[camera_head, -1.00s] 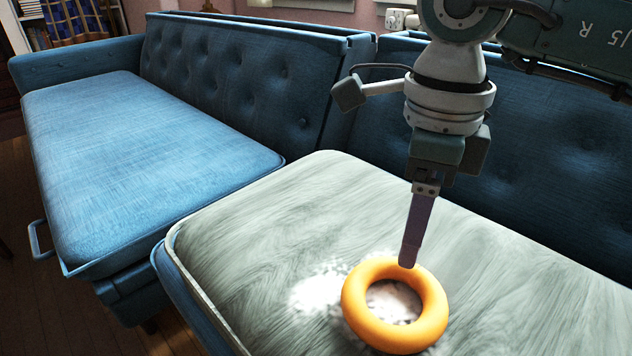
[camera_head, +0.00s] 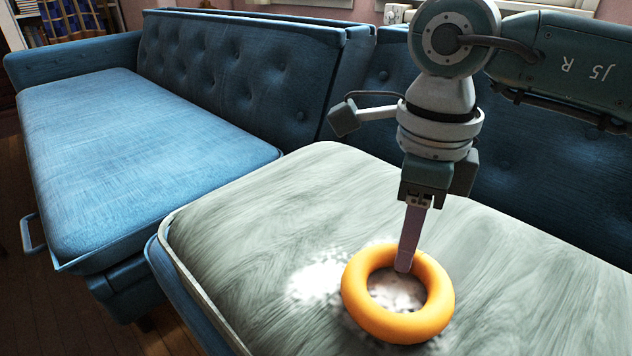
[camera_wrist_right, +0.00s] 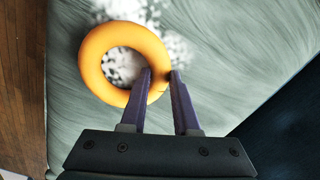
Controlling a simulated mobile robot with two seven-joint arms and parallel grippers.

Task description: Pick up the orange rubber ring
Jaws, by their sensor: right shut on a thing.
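The orange rubber ring (camera_head: 398,327) lies flat on the grey-green cushion (camera_head: 520,290), over a patch of white. In the right wrist view the ring (camera_wrist_right: 95,50) is at the upper left. My right gripper (camera_head: 403,268) points down at the ring's far side. In the right wrist view its two purple fingers (camera_wrist_right: 159,78) straddle the ring's wall, one inside the hole and one outside. The gripper is shut on the ring, which still appears to rest on the cushion. My left gripper is out of view.
A blue sofa section (camera_head: 150,150) with a tufted backrest stands to the left, with a gap beside the grey-green cushion. Another blue backrest (camera_head: 550,200) rises behind my right arm. The cushion left of the ring is clear.

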